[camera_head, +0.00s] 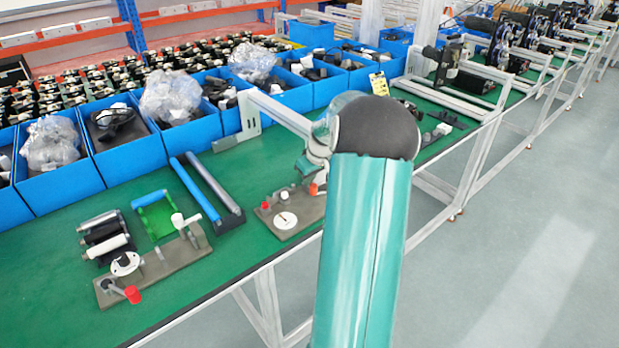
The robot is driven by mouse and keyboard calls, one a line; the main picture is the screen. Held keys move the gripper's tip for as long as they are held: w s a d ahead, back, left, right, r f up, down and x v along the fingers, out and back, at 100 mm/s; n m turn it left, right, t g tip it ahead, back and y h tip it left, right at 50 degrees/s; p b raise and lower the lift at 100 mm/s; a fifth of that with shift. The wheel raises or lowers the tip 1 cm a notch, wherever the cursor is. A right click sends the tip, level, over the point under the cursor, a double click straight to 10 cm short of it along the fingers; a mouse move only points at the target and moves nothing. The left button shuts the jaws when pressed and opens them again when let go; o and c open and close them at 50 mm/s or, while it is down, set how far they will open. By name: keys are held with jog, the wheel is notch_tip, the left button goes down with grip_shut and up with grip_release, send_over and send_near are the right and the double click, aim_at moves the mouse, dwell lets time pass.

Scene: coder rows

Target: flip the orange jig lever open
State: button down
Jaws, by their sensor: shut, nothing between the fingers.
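A jig with a grey-brown base plate (305,208) lies on the green bench top. It carries a white disc, a small red-topped pin and an orange-red part (314,188) at its right end, which looks like the lever. My arm hides part of this end, so I cannot tell the lever's angle. My gripper (310,170) shows only partly beside my arm, just above the orange-red part. I cannot tell whether they touch. It is shut and holds nothing visible.
A second jig (160,262) with a red knob (132,294) lies to the left. Blue and black rollers (200,188) lie between the jigs. Blue bins (125,150) line the back. A white metal bracket (278,110) stands behind my gripper. The bench's front edge is close.

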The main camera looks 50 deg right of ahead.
jog(key=shift+s+a+n+y, duration=0.25)
jog(key=shift+s+a+n, duration=0.2)
jog(key=shift+s+n, duration=0.3)
jog(key=shift+s+a+n+y, duration=0.25)
jog(key=shift+s+a+n, duration=0.25)
jog(key=shift+n, duration=0.45)
jog(key=s+n, duration=0.1)
jog(key=s+n+y, duration=0.1)
jog(key=shift+a+n, duration=0.3)
jog(key=shift+a, duration=0.1)
jog(key=shift+s+a+n+y, duration=0.2)
jog(key=shift+s+n+y, duration=0.1)
jog(key=shift+s+n, duration=0.6)
jog(key=shift+s, duration=0.55)
jog(key=shift+r, duration=0.1)
